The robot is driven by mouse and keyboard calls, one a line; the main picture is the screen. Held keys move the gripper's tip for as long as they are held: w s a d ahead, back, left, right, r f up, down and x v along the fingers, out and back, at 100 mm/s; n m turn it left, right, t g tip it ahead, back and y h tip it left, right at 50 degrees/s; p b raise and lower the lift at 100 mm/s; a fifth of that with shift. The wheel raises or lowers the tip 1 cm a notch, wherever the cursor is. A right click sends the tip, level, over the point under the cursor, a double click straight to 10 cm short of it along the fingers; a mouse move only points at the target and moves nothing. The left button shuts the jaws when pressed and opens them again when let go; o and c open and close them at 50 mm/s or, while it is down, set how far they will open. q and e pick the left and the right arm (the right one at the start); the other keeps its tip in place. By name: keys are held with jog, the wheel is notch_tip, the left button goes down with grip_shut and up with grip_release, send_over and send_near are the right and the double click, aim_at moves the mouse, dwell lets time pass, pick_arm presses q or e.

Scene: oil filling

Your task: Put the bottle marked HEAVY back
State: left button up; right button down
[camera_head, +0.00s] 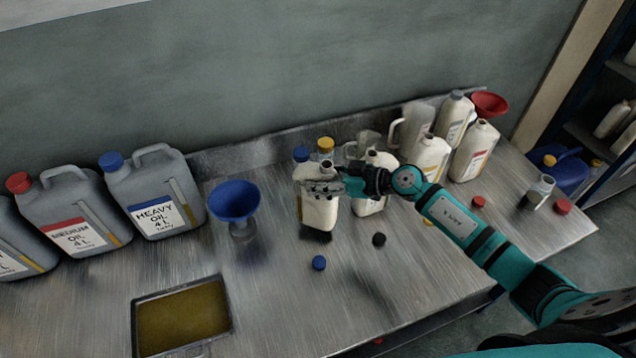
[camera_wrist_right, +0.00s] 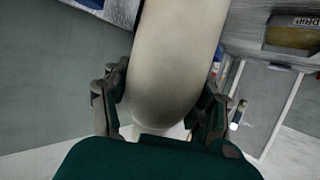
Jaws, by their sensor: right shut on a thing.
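My right gripper (camera_head: 328,187) is shut on a cream bottle (camera_head: 319,212) with an open, uncapped neck. The bottle is roughly upright, with a dark shadow just under its base; I cannot tell whether it touches the table. Its label is not readable. In the right wrist view the cream bottle (camera_wrist_right: 176,60) fills the space between both fingers. A large grey can (camera_head: 152,195) with a blue cap reads HEAVY OIL 4L and stands at the left. My left gripper is out of view.
A blue cap (camera_head: 319,263) and a dark cap (camera_head: 379,239) lie in front. A blue funnel (camera_head: 234,201) stands left of the bottle. A drip tray (camera_head: 137,328) is set at the front left. Other cream bottles (camera_head: 474,150) crowd the back right.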

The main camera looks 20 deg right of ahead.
jog(key=shift+w+a, duration=0.3)
jog(key=shift+w, duration=0.1)
jog(key=shift+f, duration=1.8)
jog(key=shift+c, duration=1.9)
grip_release()
jog(key=shift+s+f, duration=0.1)
jog(key=shift+s, duration=0.05)
jog(key=b+v, duration=0.1)
jog(key=v, duration=1.1)
jog(key=shift+b, duration=0.35)
